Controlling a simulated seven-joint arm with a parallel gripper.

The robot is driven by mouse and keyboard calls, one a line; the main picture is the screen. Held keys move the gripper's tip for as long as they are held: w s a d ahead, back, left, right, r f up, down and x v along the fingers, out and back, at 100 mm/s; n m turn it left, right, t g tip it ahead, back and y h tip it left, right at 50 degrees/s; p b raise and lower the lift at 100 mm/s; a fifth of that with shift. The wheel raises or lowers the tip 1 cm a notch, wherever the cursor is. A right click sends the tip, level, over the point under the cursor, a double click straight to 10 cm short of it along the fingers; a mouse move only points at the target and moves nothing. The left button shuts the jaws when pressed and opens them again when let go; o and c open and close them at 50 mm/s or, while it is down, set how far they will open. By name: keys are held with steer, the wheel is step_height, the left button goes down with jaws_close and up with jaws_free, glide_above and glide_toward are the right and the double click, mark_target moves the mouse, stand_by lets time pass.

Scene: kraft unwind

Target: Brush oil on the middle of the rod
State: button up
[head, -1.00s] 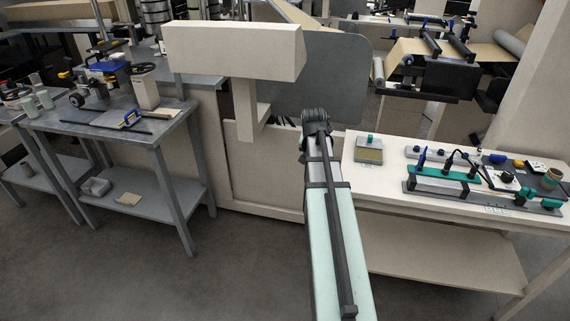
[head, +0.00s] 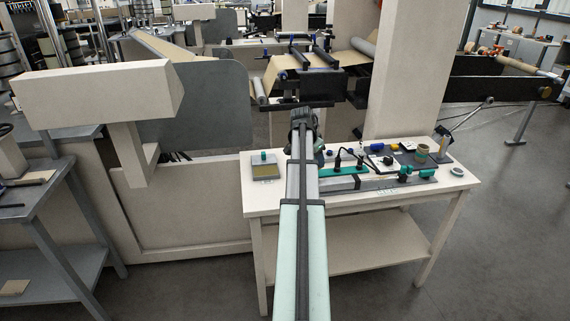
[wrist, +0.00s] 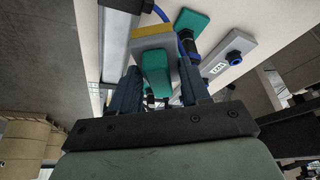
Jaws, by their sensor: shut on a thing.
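My gripper (wrist: 160,90) is shut on a brush with a teal handle (wrist: 157,68), grey ferrule and yellow bristle edge (wrist: 152,32); the bristles point away from the palm. In the head view my gripper (head: 303,125) appears above the left part of the white table, and my arm hides the brush. On the table, a long grey cylinder assembly (head: 372,183) with teal end parts (head: 405,174) lies to the right of my arm. The rod itself is too small to tell apart.
A beige machine housing (head: 97,95) stands left. A beige post (head: 402,70) rises behind the table.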

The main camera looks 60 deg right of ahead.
steer(key=s+d+r+m+g+y, duration=0.1)
steer(key=s+d+m, duration=0.2)
steer(key=s+d, duration=0.45)
steer(key=s+d+r+m+g, duration=0.1)
steer(key=s+d+m, duration=0.25)
steer(key=s, duration=0.75)
steer(key=shift+w+a+f+x, duration=0.1)
steer(key=shift+w+x, duration=0.05)
steer(key=shift+x, duration=0.7)
steer(key=shift+w+a+f+x, duration=0.1)
steer(key=shift+w+x, duration=0.1)
steer(key=shift+x, duration=0.65)
steer(key=shift+w+x, duration=0.15)
steer(key=shift+x, duration=0.75)
steer(key=shift+f, duration=0.5)
steer(key=shift+s, duration=0.1)
steer(key=shift+s+d, duration=0.8)
steer(key=shift+d, duration=0.1)
steer(key=shift+s+d, duration=0.1)
steer(key=shift+s+d, duration=0.8)
steer(key=shift+s, duration=0.05)
steer(key=shift+s+d, duration=0.1)
